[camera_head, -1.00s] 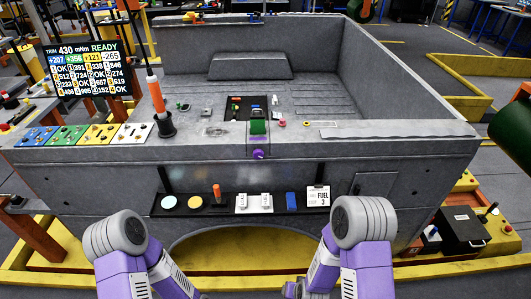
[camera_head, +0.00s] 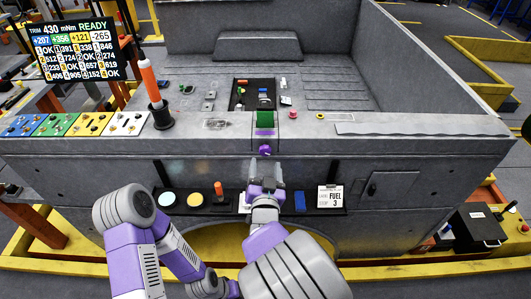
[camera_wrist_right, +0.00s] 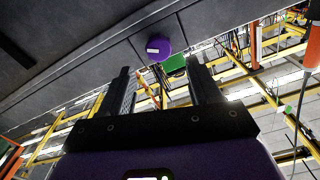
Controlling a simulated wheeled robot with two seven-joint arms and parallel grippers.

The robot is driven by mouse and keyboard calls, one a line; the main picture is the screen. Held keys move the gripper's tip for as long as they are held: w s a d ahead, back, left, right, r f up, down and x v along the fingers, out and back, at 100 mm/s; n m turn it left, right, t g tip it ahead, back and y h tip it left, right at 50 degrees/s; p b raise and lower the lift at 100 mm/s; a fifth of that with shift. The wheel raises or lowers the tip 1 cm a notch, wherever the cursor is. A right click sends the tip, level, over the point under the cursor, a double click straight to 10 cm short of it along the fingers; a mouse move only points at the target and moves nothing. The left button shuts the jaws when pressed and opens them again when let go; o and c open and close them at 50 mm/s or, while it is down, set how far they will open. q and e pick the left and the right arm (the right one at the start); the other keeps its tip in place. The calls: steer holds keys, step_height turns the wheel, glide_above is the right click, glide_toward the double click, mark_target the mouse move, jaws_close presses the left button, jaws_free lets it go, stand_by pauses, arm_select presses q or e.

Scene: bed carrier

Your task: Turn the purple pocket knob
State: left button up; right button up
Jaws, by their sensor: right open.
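The purple knob (camera_head: 265,150) sits on the front face of the grey truck bed, just below its top edge and under a green block (camera_head: 264,119). In the right wrist view the knob (camera_wrist_right: 158,48) lies ahead of the fingers, near the middle, with the green block (camera_wrist_right: 175,65) beside it. My right gripper (camera_head: 265,167) is open and empty just below the knob in the head view. Its two dark fingers (camera_wrist_right: 160,78) are spread wide in the wrist view; I cannot tell the exact gap to the knob. My left arm is folded at lower left; its gripper does not show.
A shelf (camera_head: 240,208) with discs, switches and a FUEL card (camera_head: 330,196) runs below the knob, partly behind my right gripper. An orange-handled tool (camera_head: 148,80) stands in a black holder at left. Coloured panels (camera_head: 53,124) line the left edge.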

mark_target(266, 152)
steer(key=w, duration=0.5)
steer(key=shift+w+f+b, duration=0.1)
steer(key=shift+w+b, duration=0.25)
steer(key=shift+w, duration=0.05)
steer(key=c, duration=1)
